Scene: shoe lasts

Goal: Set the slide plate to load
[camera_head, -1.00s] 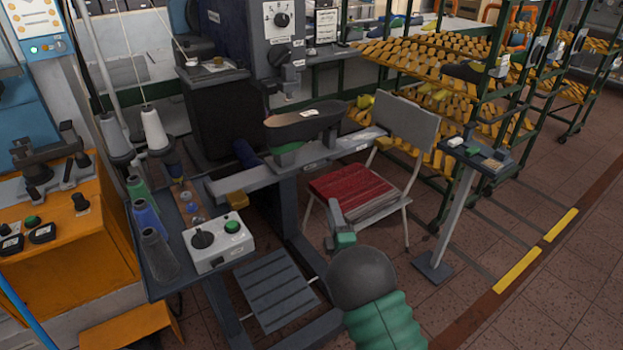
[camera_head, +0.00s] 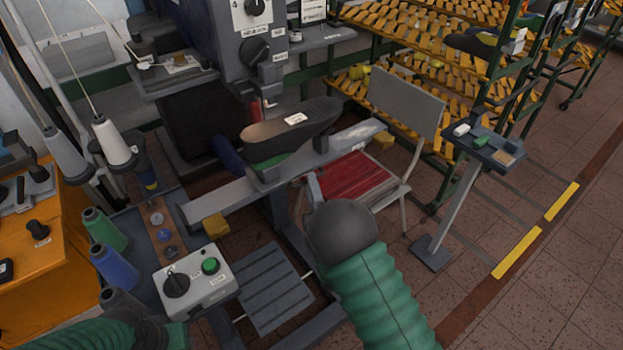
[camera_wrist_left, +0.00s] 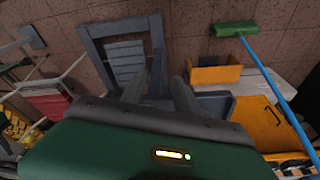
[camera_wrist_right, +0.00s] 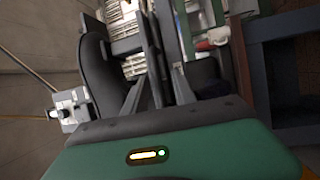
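The dark shoe last (camera_head: 290,130) sits sole up on a green and grey mount on the slide, a long grey rail (camera_head: 228,195). I cannot tell the slide plate's exact edges. My right gripper (camera_head: 312,188) is mostly hidden behind its wrist, just in front of the rail. In the right wrist view its fingers (camera_wrist_right: 158,88) stand apart, with grey bars behind them; contact is unclear. My left gripper's fingers (camera_wrist_left: 157,88) are apart and empty.
A control box (camera_head: 197,285) with a black knob and green button stands at lower left beside thread cones. A chair with a red seat (camera_head: 355,178) is behind my right arm. A small stand (camera_head: 485,148) is at right. Open floor lies lower right.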

